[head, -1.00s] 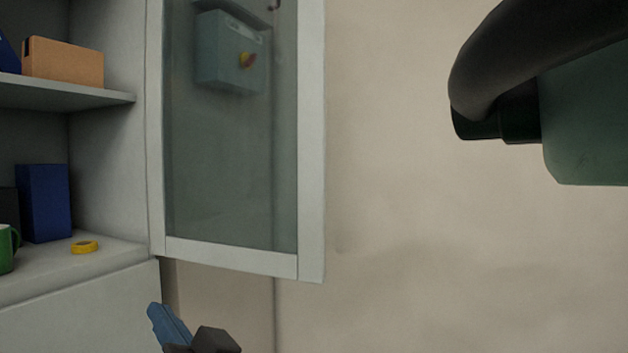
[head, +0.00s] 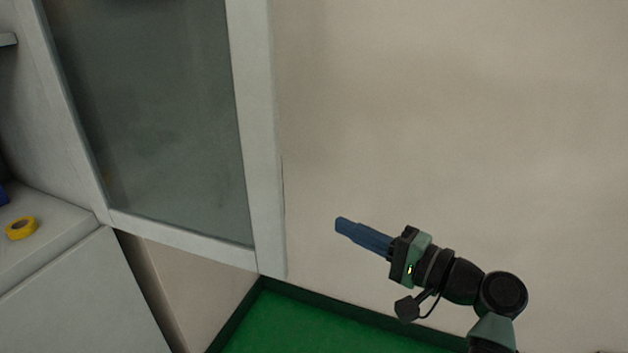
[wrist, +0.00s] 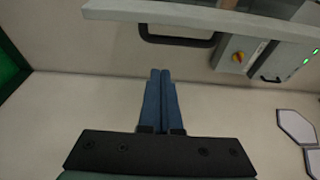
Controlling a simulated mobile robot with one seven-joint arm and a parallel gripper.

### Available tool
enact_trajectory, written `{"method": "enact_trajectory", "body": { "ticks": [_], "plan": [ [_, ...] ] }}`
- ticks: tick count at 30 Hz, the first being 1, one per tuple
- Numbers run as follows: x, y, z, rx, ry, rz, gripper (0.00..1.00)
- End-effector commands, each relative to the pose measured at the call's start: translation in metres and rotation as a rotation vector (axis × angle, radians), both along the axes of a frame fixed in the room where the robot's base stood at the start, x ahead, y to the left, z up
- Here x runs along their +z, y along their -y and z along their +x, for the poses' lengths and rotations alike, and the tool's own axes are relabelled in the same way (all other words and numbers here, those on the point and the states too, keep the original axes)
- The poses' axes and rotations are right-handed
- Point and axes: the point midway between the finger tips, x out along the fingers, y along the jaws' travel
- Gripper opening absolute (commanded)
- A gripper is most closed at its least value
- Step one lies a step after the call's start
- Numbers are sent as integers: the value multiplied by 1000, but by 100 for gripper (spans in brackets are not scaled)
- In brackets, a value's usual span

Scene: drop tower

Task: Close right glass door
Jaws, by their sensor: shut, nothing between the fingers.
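The right glass door (head: 150,110) has a pale frame and a grey pane. It stands open, swung out from the cabinet, with its free edge on the right in the head view. My gripper (head: 338,224) has blue fingers, shut and empty. In the head view it is to the right of the door's free edge, pointing left toward it, with a gap between them in the picture. In the wrist view the fingertips (wrist: 160,74) are below a pale bar (wrist: 220,21), seemingly the door's frame, with a black handle (wrist: 180,41). The fingertips appear apart from the handle.
A yellow tape roll (head: 21,228) lies on the cabinet's lower shelf (head: 60,222). The wrist view shows a grey box with a red-yellow knob (wrist: 238,57) and pale hexagonal panels (wrist: 297,127). The wall (head: 450,100) right of the door is bare, above a green floor (head: 300,320).

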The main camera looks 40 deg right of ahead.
Motion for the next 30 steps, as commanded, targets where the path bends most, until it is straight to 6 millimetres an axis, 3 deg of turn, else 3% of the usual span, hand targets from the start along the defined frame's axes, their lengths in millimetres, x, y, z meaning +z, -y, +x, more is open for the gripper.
{"method": "enact_trajectory", "body": {
  "ticks": [5, 17, 30],
  "plan": [
    [1, -4, 21, 6, 1, 0, 0],
    [1, -13, 101, 4, 0, -2, 0],
    [0, -47, 81, 0, -1, -3, 0]
  ]
}}
